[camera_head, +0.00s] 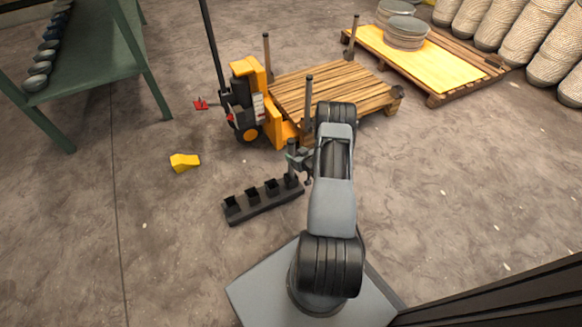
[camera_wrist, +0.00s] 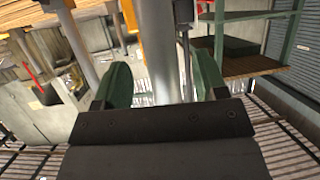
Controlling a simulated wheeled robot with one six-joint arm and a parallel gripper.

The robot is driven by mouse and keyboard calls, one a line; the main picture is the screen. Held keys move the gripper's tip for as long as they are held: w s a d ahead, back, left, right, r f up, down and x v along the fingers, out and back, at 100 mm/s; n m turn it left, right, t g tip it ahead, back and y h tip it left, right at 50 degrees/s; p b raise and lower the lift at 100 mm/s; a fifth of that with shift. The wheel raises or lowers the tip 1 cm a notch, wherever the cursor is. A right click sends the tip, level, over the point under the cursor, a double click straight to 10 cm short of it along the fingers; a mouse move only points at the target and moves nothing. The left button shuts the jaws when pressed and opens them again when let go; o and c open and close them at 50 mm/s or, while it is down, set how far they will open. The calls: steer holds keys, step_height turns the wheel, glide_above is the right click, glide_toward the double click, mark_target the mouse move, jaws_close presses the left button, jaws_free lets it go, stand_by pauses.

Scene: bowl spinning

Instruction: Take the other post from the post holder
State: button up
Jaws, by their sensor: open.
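The dark post holder (camera_head: 262,202) lies on the floor left of my arm, with several square sockets in a row. Its sockets toward the left look empty. A grey post (camera_head: 291,150) stands upright at its right end. My gripper (camera_head: 301,163) is beside this post, partly hidden by my arm. In the wrist view, the post (camera_wrist: 158,50) stands between the two green fingers of my gripper (camera_wrist: 162,78), which are open with gaps to it. Whether either finger touches it cannot be told.
A yellow pallet jack (camera_head: 246,82) carries a wooden pallet (camera_head: 335,88) beyond the holder. Upright posts (camera_head: 309,98) stand at several of its corners. A yellow block (camera_head: 185,162) lies on the floor at left. A green table (camera_head: 95,55) holds bowls.

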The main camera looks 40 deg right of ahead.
steer(key=shift+b+x, duration=0.55)
steer(key=shift+x, duration=1.2)
jaws_close()
